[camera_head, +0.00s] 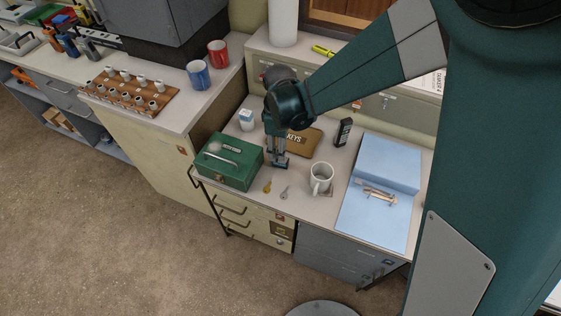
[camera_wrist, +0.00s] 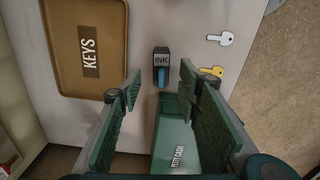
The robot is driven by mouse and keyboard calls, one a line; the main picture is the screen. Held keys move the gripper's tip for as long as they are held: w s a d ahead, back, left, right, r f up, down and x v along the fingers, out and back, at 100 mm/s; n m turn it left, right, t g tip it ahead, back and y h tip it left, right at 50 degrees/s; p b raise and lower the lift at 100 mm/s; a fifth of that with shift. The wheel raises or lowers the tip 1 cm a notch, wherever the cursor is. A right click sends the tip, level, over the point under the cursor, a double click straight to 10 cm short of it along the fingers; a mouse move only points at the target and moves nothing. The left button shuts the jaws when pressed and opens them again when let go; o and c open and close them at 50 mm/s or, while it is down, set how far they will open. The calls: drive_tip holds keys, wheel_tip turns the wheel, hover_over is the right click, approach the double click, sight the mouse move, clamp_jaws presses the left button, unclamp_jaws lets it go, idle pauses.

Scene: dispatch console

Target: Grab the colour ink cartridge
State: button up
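In the wrist view, a small black ink cartridge (camera_wrist: 161,58) with an INK label and a blue end lies on the desk between the KEYS tray and two keys. My gripper (camera_wrist: 162,82) is open, with one finger to each side of the cartridge's line and nothing visibly held. In the head view, my gripper (camera_head: 279,164) points down over the desk, between the green box and the mug. I cannot make out the cartridge there; the gripper seems to hide it. The height of the fingertips above the cartridge is hard to tell.
The green petty cash box (camera_head: 229,169), with a spoon on it, stands close at left; it also shows under my fingers (camera_wrist: 172,145). The brown KEYS tray (camera_head: 305,143) lies behind. Two keys (camera_head: 267,186), a white mug (camera_head: 321,178) and a blue case (camera_head: 362,222) are nearby.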

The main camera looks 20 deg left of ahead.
drive_tip(key=shift+f, duration=0.8)
drive_tip(key=shift+s+d+f+b, duration=0.1)
drive_tip(key=shift+f+b, duration=0.75)
drive_tip(key=shift+f, duration=1.75)
drive_tip(key=c, duration=1)
